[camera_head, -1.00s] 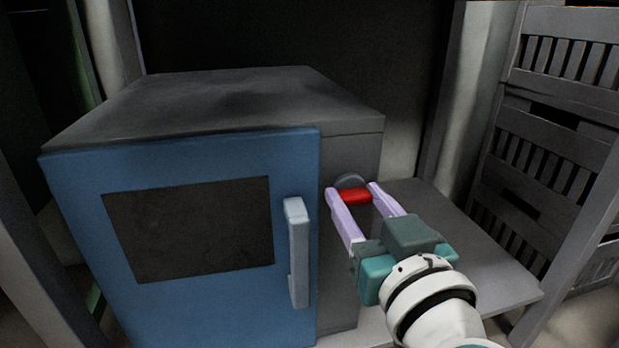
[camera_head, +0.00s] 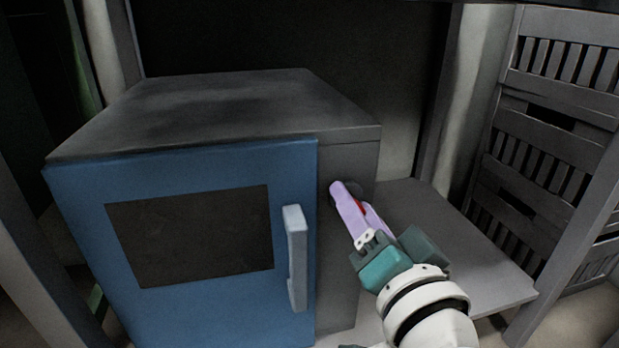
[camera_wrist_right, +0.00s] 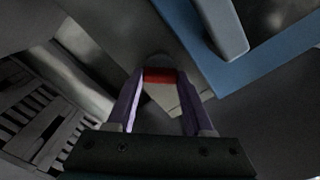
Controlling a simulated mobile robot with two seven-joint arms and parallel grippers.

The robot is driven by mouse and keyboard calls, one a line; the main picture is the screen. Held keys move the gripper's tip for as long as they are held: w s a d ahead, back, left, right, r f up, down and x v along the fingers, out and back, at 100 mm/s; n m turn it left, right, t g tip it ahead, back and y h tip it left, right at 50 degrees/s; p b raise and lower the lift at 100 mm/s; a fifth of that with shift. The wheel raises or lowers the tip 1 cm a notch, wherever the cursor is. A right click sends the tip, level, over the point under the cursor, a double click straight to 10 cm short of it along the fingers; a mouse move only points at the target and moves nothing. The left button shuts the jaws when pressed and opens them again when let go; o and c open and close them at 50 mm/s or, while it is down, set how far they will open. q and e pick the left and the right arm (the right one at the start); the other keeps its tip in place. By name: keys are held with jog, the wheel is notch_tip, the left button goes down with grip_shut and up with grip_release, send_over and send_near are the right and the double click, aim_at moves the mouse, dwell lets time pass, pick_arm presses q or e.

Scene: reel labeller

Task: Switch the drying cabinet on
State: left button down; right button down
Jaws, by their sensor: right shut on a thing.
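The drying cabinet (camera_head: 230,110) is a grey box with a closed blue door (camera_head: 78,225), a dark window and a pale vertical handle (camera_head: 297,258). A red rotary switch (camera_head: 361,208) with a dark round base sits on the grey front strip right of the door. My right gripper (camera_head: 352,195) is shut on the switch, and its lilac fingers hide most of it in the head view. In the right wrist view the red switch (camera_wrist_right: 160,76) lies between the two fingertips. My left gripper is not in view.
A grey shelf surface (camera_head: 455,255) right of the cabinet is bare. Slatted grey crates (camera_head: 545,150) stand in a rack at the far right. The door handle is close to the left of my right gripper.

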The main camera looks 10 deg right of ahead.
jog(key=shift+f+m+b, duration=0.1)
jog(key=shift+m+b, duration=0.3)
jog(key=shift+m, duration=4.2)
jog(key=c, duration=0.6)
grip_release()
jog(key=s+p, duration=0.3)
jog(key=s, duration=0.7)
jog(key=shift+d, duration=0.2)
